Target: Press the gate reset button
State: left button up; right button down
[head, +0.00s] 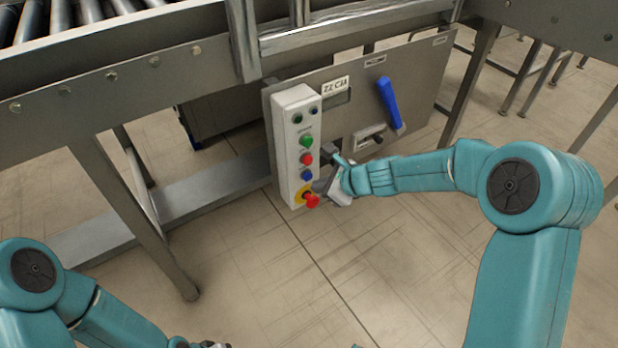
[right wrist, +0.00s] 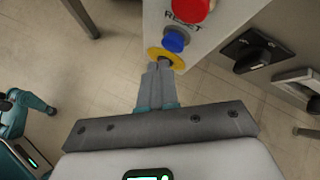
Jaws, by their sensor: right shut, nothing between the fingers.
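The control box (head: 295,125) is a tall white panel on the conveyor frame. A blue button (head: 306,175) sits low on it, under a red button (head: 307,159). In the right wrist view the label RESET stands just above the blue button (right wrist: 176,40). Below it is a red mushroom button (head: 312,201) on a yellow disc (right wrist: 155,52). My right gripper (head: 321,186) is shut and empty, its fingertips in front of the yellow disc, just below the blue button. I cannot tell whether they touch. My left gripper (head: 210,345) barely shows at the bottom edge.
A green button (head: 306,141) and two dark ones sit higher on the box. To the right, the grey panel carries a blue lever (head: 389,103) and a dark switch (head: 371,138). Conveyor legs (head: 150,220) stand at left. The tiled floor below the box is clear.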

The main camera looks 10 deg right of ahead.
jog(key=s+b, duration=0.1)
jog(key=s+d+b, duration=0.1)
jog(key=s, duration=0.2)
jog(key=shift+s+d+b, duration=0.35)
jog(key=shift+b, duration=0.05)
dwell(0.6)
